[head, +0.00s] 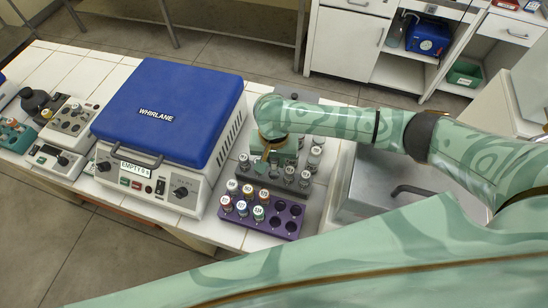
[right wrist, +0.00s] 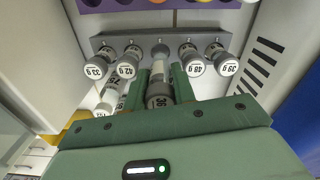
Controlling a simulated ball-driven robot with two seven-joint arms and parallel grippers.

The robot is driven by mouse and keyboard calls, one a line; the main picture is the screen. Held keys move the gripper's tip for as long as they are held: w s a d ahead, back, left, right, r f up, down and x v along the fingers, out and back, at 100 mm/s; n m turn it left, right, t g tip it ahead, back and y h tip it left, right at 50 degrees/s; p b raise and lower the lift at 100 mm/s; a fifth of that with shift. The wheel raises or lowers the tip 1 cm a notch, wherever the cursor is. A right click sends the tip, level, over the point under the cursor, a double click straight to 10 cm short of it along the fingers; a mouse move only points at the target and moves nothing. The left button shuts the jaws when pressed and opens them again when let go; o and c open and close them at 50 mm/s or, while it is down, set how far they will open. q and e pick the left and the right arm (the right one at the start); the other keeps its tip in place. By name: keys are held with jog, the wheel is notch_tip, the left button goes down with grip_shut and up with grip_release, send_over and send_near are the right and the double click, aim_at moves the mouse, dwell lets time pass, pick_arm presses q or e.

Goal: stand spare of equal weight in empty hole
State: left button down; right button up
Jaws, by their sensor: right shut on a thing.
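My right gripper (right wrist: 168,82) is shut on a grey-capped spare tube (right wrist: 159,100) at the grey rack (right wrist: 190,43). The label on its cap is partly hidden and I cannot read it surely. I cannot tell whether its foot is clear of the rack. Other spare tubes there read 33 g (right wrist: 97,68), 42 g (right wrist: 128,66), 48 g (right wrist: 193,64) and 39 g (right wrist: 226,64). In the head view, a purple rack (head: 245,222) in front of the grey rack holds several tubes with coloured, numbered caps on its left. Several holes on its right are empty. My left gripper is out of view.
A centrifuge (head: 170,105) with a shut blue lid marked WHIRLANE stands left of the racks, close to them. Small devices (head: 62,130) stand further left on the white tiled bench (head: 215,232).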

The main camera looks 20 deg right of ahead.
jog(key=shift+s+p, duration=0.15)
jog(key=shift+p, duration=0.2)
jog(key=shift+f, duration=0.15)
jog(key=shift+f, duration=0.2)
jog(key=shift+f, duration=0.8)
jog(key=shift+s+a+f, duration=0.1)
